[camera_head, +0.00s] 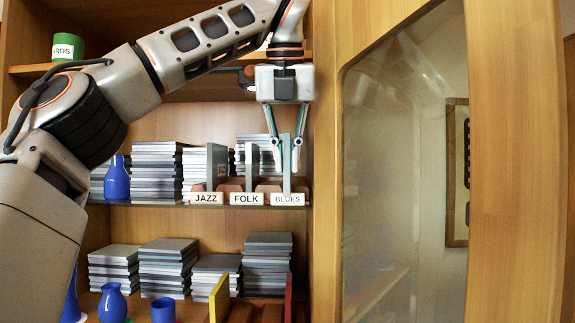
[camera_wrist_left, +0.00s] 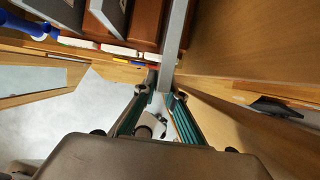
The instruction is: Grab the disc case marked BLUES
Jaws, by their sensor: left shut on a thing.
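The disc case marked BLUES (camera_head: 286,158) stands upright, thin and grey, behind the white BLUES label (camera_head: 288,199) on the middle shelf. My left gripper (camera_head: 286,160) reaches down from above with its fingers on either side of this case, shut on it. In the left wrist view the grey case (camera_wrist_left: 175,40) runs up from between the fingertips (camera_wrist_left: 165,95). The FOLK case (camera_head: 251,165) and the JAZZ case (camera_head: 211,167) stand to its left behind their own labels. My right gripper is not in view.
Stacks of grey cases (camera_head: 157,172) and a blue vase (camera_head: 117,180) share the middle shelf. More stacks (camera_head: 167,267) and blue vessels (camera_head: 112,303) are on the lower shelf. The cabinet's wooden side and glass door (camera_head: 405,170) are close on the right.

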